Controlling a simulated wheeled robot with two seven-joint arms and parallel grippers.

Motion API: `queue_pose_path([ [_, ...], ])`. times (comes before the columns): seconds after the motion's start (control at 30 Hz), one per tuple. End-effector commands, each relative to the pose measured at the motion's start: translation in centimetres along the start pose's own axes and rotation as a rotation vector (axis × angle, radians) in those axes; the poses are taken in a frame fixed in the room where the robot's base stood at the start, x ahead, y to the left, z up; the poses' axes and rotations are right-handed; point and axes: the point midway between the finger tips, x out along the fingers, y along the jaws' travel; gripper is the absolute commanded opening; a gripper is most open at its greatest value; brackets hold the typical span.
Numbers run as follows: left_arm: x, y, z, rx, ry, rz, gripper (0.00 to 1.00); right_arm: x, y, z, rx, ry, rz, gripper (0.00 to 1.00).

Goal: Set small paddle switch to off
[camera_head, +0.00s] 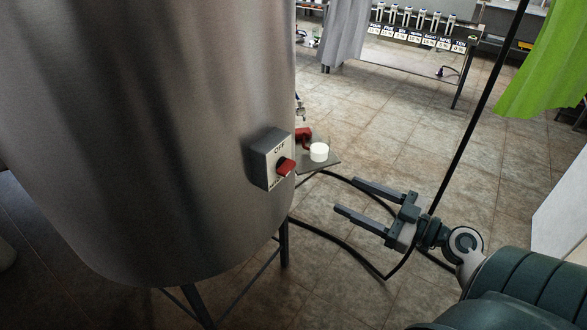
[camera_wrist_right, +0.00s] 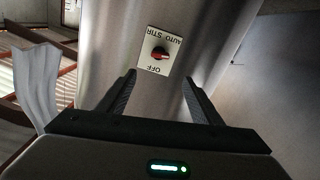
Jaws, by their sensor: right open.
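The small paddle switch is a red paddle (camera_head: 286,167) on a grey box (camera_head: 268,160) fixed to the side of the big steel tank (camera_head: 160,130). "OFF" is printed at the top of its face. In the right wrist view the red paddle (camera_wrist_right: 160,55) sits on a white plate (camera_wrist_right: 156,68), seen upside down, with "OFF" and "AUTO STIR" at opposite ends. I cannot tell which mark the paddle points at. My right gripper (camera_head: 346,196) is open and empty, to the right of the switch and apart from it, fingers towards the tank. My left gripper is not in view.
A small shelf (camera_head: 329,163) with a white round cap (camera_head: 319,152) and a red part (camera_head: 304,134) sits just beyond the switch. Black hoses (camera_head: 340,240) run across the tiled floor. A bench with numbered taps (camera_head: 415,35) stands at the back. A green cloth (camera_head: 545,70) hangs at right.

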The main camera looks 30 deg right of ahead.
Motion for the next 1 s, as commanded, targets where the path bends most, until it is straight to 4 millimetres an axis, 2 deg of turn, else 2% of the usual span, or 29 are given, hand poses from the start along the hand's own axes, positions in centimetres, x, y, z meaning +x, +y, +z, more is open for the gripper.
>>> queue_pose_path([
  [0.17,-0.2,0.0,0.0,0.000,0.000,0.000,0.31,0.3,0.1,-0.1,0.001,0.000,0.001,0.59],
  [0.37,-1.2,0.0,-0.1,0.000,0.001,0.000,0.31,1.7,0.1,-0.3,0.002,0.001,0.001,0.59],
  [0.57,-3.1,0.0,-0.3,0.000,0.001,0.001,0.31,4.6,0.2,-0.5,0.003,0.001,0.002,0.59],
  [1.0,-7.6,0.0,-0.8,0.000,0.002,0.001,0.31,12.6,0.2,-0.5,0.003,0.001,0.002,0.59],
])
